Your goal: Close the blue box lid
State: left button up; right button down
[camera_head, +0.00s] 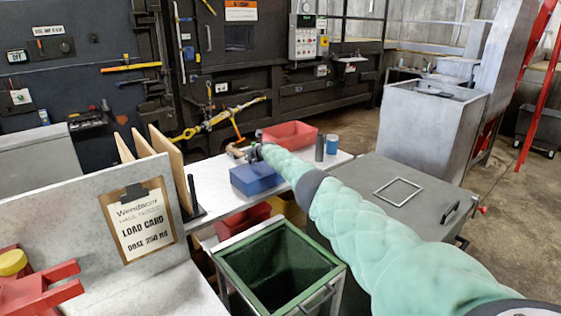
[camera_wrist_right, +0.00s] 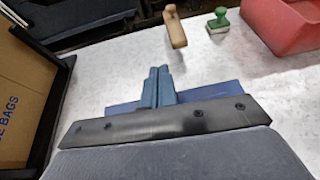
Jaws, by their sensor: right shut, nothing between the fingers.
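The blue box (camera_head: 256,180) sits on the pale bench, near its front edge, in the head view. My right arm passes over its back right side. Whether its lid is up or down is not clear. My right gripper (camera_head: 248,151) is just behind and above the box, small and partly hidden by my arm. In the right wrist view the gripper (camera_wrist_right: 158,84) has its fingers together, with nothing between them, over the bench. A blue strip (camera_wrist_right: 214,94) shows behind the gripper's dark base; whether it is the box or lid is unclear. My left gripper is out of view.
A green-lined bin (camera_head: 280,264) stands in front.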

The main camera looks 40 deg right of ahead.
jog(key=shift+w+f, duration=0.1)
jog(key=shift+f, duration=0.15)
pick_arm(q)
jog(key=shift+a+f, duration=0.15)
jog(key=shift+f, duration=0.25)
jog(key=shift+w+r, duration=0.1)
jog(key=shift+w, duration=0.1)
